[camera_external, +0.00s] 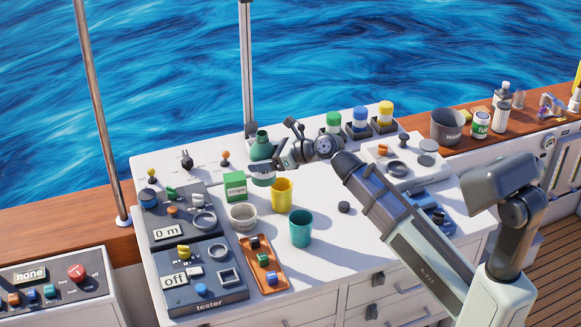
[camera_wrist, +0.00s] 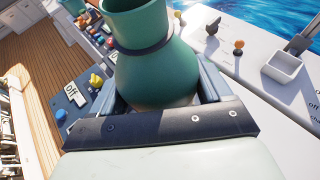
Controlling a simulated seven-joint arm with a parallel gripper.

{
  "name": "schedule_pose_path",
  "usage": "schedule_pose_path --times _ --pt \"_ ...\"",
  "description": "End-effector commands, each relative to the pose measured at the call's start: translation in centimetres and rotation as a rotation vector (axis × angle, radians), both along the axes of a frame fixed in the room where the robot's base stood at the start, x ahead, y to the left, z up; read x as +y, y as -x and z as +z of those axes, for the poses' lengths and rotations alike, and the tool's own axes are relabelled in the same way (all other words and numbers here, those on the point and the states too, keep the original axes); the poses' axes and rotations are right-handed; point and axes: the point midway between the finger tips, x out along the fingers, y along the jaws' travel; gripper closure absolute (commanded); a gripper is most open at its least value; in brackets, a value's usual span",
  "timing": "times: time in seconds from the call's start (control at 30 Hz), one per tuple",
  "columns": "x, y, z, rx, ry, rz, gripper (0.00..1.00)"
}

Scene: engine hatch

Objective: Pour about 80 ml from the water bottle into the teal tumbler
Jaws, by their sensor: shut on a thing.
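The water bottle (camera_external: 262,149) is green with a narrower neck and a pale label low on its body. It stands roughly upright near the back of the white counter; I cannot tell whether its base touches the counter. My gripper (camera_external: 277,162) reaches it from the right and is shut around its body. In the wrist view the bottle (camera_wrist: 155,70) sits between the two fingers, with its neck towards the top. The teal tumbler (camera_external: 301,230) stands upright on the counter, in front and to the right of the bottle, apart from it. The water level is not visible.
A yellow cup (camera_external: 282,194) stands between bottle and tumbler. A whitish cup (camera_external: 243,218), a green straps box (camera_external: 235,186) and an orange tray (camera_external: 275,285) are close by. Control panels (camera_external: 207,297) lie left. Several capped jars (camera_external: 360,120) stand at the back right.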

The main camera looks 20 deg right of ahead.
Motion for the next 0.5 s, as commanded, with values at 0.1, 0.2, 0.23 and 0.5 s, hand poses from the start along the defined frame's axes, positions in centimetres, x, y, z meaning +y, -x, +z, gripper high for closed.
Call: schedule_pose_path --times 0.1,0.2,0.23,0.5 --pt "-1.2 0.1 -0.5 0.001 -0.002 0.038 0.65" --pt "-2.4 0.2 -0.9 0.001 -0.002 0.083 0.65" --pt "-2.8 0.3 -1.0 0.000 -0.002 0.098 0.65" --pt "-6.7 1.4 -1.5 0.000 -0.004 0.272 0.65"
